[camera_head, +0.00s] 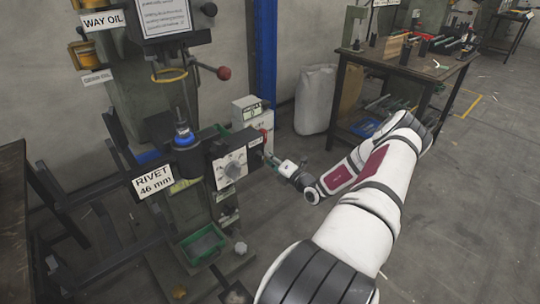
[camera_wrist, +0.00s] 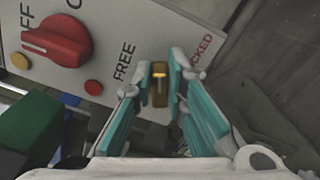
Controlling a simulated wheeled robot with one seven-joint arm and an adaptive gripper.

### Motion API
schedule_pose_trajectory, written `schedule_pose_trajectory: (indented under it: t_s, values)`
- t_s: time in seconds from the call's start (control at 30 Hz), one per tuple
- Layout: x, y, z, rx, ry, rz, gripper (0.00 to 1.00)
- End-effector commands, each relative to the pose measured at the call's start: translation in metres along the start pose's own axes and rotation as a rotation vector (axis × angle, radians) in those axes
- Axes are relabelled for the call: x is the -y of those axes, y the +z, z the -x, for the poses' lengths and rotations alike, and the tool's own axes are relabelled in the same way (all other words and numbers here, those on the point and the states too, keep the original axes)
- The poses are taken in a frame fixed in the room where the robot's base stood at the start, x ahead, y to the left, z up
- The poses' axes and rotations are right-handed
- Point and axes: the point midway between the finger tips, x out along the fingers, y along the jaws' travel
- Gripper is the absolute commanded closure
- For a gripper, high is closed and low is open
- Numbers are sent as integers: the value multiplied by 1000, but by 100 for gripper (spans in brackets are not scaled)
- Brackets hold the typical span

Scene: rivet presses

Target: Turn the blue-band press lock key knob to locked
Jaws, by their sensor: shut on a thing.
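The lock key knob (camera_wrist: 160,90) is a small brass piece on the pale panel (camera_wrist: 190,20) in the wrist view. The word FREE is on its left and LOCKED, partly hidden by a finger, on its right. The knob stands upright in the picture between the two words; which one it points to I cannot tell. My gripper (camera_wrist: 161,82) has its teal-padded fingers on both sides of the knob and is shut on it. In the head view my gripper (camera_head: 275,163) is at the right side of the press with a blue band (camera_head: 183,137); the knob is hidden there.
A large red selector (camera_wrist: 57,42) sits on the same panel to the left, with a yellow button (camera_wrist: 19,61) and a red button (camera_wrist: 93,87). The press has a dial box (camera_head: 231,168) and a green tray (camera_head: 204,244). A workbench (camera_head: 415,60) stands behind; open floor lies right.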

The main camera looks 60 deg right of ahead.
Motion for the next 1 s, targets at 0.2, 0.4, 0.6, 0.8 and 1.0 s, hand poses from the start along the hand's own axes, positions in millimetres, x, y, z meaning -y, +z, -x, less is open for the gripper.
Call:
schedule_pose_trajectory:
  t_s: [0.2,0.4,0.6,0.8,1.0]
  values:
    - [2,0,0,0,0,-183,100]
    - [5,-1,0,0,0,-313,100]
    - [6,-1,0,0,-1,-397,100]
    - [7,-1,-1,0,-1,-433,100]
    - [7,-1,-1,1,-1,-442,100]
